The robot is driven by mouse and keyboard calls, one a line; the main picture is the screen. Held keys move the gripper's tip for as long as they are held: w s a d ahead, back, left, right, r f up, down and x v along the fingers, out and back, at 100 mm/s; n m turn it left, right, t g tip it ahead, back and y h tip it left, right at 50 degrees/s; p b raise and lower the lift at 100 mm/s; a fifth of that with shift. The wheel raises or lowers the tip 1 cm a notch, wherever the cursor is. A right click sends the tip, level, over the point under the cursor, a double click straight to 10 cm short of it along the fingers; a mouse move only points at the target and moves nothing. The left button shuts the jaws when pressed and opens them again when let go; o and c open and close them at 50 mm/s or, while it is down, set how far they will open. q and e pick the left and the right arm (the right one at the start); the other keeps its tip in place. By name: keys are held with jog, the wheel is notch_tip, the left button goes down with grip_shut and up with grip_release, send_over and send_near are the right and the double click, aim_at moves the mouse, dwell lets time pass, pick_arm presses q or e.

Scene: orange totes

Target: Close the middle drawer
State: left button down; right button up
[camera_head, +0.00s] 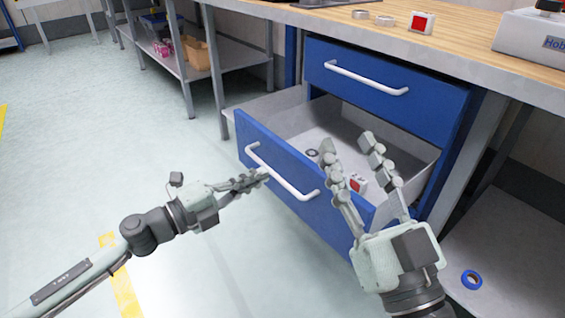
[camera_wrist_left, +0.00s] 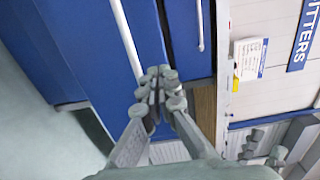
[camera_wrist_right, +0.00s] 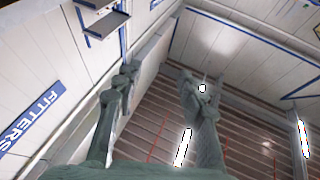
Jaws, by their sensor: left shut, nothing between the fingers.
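The open blue drawer (camera_head: 290,178), below a shut upper drawer (camera_head: 385,88), is pulled well out; it appears to be the middle one. Its white bar handle (camera_head: 297,190) is on the front, and the handle also shows in the left wrist view (camera_wrist_left: 126,38). My left gripper (camera_head: 264,174) is shut and empty, its fingertips at the handle; I cannot tell if they touch it. My right gripper (camera_head: 347,142) is open and empty, pointing up in front of the open drawer and overlapping it in view. Any drawer below is hidden.
Inside the drawer lie a red and white box (camera_head: 357,182) and a dark ring (camera_head: 312,153). The wooden worktop (camera_head: 450,35) holds rings, another red-white box and a machine. A blue tape roll (camera_head: 472,279) lies at lower right.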

aim_at(293, 159)
pick_arm(q)
jog(key=x, duration=0.6)
jog(key=shift+w+d, duration=0.25)
jog(key=shift+d, duration=0.05)
pick_arm(e)
jog(key=shift+w+a+f+g, duration=0.15)
jog(key=shift+f+g, duration=0.25)
jog(key=shift+f, duration=0.1)
pick_arm(q)
jog(key=shift+w, duration=0.1)
